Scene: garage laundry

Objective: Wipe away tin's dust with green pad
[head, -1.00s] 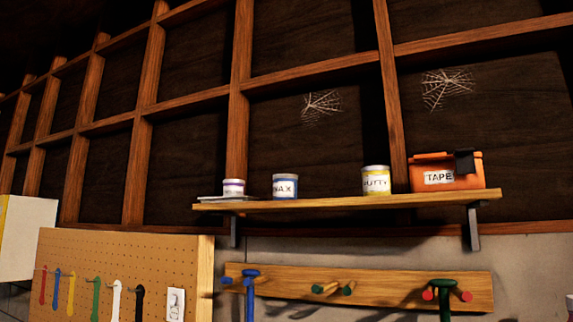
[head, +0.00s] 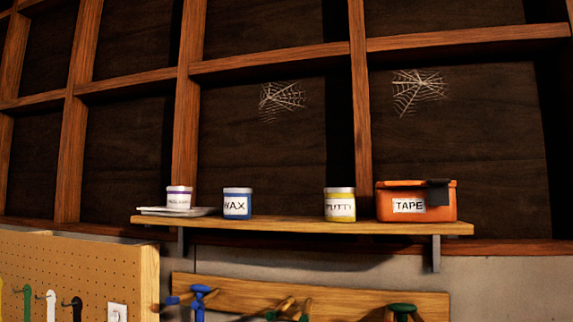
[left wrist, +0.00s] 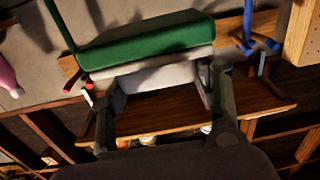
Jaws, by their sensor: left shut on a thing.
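In the left wrist view my left gripper (left wrist: 157,76) is shut on the green pad (left wrist: 150,42), a green block with a pale grey layer along one side. Neither gripper shows in the head view. On the wall shelf stand a blue tin labelled WAX (head: 237,204), a yellow tin labelled PUTTY (head: 340,205) and a small white tin with a purple band (head: 179,198). I cannot make out dust on any tin. The pad is apart from the tins in view.
The wooden shelf (head: 290,226) also bears an orange TAPE box (head: 417,207) with a dark cloth-like piece over its right corner. Cobwebs (head: 281,97) hang behind. Below are a peg rail (head: 250,297) and a pegboard (head: 80,270). There is free room between WAX and PUTTY.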

